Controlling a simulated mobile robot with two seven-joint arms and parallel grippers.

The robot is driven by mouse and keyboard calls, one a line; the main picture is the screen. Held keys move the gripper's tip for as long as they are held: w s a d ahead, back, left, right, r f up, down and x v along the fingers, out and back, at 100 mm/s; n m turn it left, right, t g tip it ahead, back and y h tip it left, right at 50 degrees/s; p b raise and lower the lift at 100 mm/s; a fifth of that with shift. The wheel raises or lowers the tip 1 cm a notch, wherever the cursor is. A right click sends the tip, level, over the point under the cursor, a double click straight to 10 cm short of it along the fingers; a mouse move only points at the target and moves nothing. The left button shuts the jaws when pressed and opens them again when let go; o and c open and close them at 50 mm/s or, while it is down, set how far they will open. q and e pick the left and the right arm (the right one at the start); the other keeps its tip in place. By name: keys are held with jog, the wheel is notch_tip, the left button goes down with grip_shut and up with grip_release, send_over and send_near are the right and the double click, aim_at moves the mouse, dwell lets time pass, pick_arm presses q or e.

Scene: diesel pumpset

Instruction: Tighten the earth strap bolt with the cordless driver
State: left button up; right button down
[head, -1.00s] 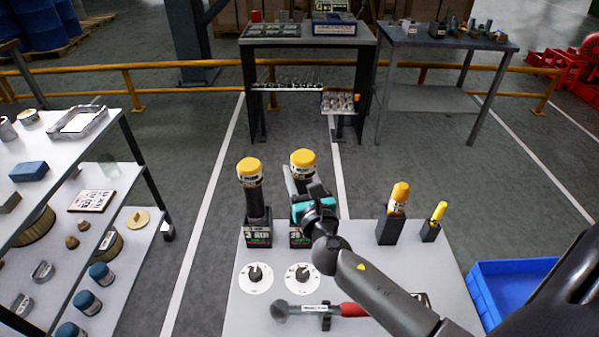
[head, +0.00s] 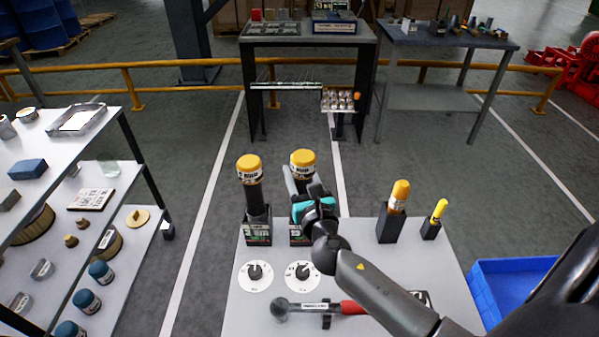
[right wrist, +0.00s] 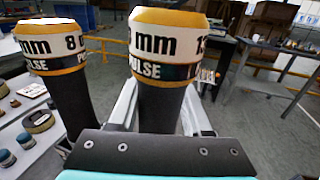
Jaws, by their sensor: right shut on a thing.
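Two cordless drivers with yellow-and-white ends and black grips stand upright in dark holders on the bench. The left driver (head: 252,193) reads "mm 8" in the right wrist view (right wrist: 75,105). The other driver (head: 303,159), marked "mm 13" in the right wrist view (right wrist: 163,45), is between the fingers of my right gripper (head: 300,184). The gripper is shut on its black grip, and the driver is upright at its holder (head: 297,232). I cannot tell whether its lower end is fully seated. The earth strap bolt and my left gripper are not in view.
The bench (head: 252,315) also holds two white dials (head: 255,276), a red-handled tool (head: 318,307) and two smaller yellow-topped tools (head: 398,197) in holders. A blue bin (head: 500,285) stands at the right. A loaded shelf (head: 130,165) stands at the left, beyond a floor gap.

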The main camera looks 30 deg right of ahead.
jog(key=shift+f+b, duration=0.55)
jog(key=c, duration=0.7)
grip_release()
jog(key=o, duration=0.4)
jog(key=shift+o, duration=0.2)
jog(key=shift+f, duration=0.2)
jog(key=v, duration=1.5)
jog(key=shift+r+b, duration=0.2)
jog(key=shift+b, duration=0.25)
jog(key=shift+s+a, duration=0.1)
jog(key=shift+s, duration=0.05)
